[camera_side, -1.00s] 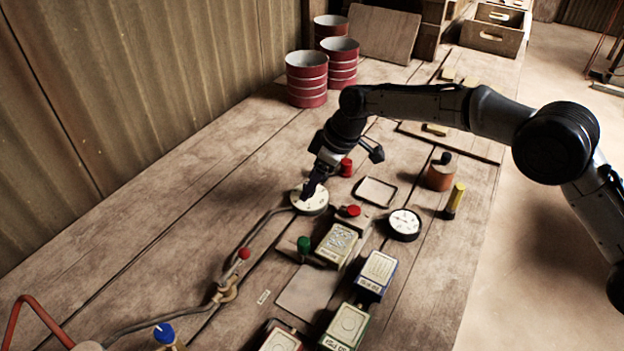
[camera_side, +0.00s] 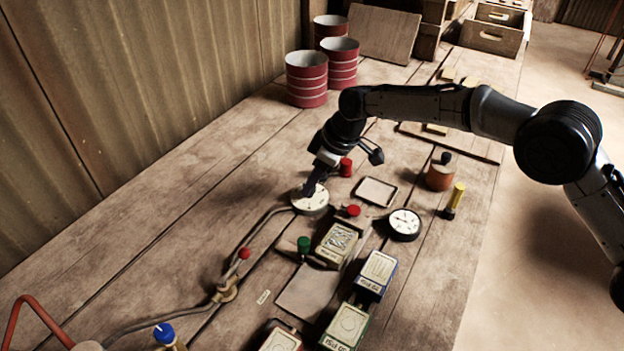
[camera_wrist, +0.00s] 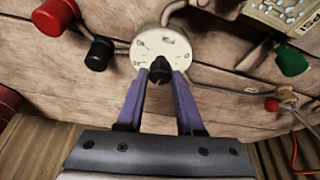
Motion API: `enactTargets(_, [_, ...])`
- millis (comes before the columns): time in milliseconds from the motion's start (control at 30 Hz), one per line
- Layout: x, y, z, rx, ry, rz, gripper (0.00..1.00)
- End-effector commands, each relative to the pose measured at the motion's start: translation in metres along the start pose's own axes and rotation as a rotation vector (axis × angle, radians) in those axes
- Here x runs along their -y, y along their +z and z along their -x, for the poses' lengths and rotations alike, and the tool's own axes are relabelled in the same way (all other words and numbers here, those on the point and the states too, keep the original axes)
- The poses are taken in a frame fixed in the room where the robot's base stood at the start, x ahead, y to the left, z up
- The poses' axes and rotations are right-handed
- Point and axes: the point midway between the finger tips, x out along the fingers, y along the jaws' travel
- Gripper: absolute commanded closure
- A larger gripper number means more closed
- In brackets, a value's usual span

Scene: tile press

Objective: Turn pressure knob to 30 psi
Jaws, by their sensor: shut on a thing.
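The pressure knob is a small black knob (camera_wrist: 160,71) on a round white dial (camera_wrist: 178,48) with dark marks around its rim. The dial (camera_side: 317,203) lies on the bench in the side view, at the end of a grey hose. My gripper (camera_wrist: 160,76) points down at the dial, its two purple fingers shut on the black knob from both sides. In the side view my gripper (camera_side: 309,192) covers the knob. The dial's figures are too small to read. A round white gauge (camera_side: 404,223) with a dark rim and needle lies to the right; its reading is unclear.
A red-capped part (camera_side: 346,167) stands close behind my gripper. Labelled blocks, one blue (camera_side: 376,274) and one green (camera_side: 345,326), lie nearer. Red-striped cans (camera_side: 306,78) stand at the back.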

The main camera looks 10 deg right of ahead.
Motion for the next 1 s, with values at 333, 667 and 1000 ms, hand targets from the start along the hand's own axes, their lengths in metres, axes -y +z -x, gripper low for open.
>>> enactTargets(333, [0.0030, -0.0007, 0.0003, 0.000, 0.095, -0.229, 1.00])
enactTargets(667, [0.0047, -0.0022, 0.0000, -0.001, 0.215, -0.514, 1.00])
enactTargets(1000, [0.0050, -0.0028, -0.0006, -0.001, 0.318, -0.762, 1.00])
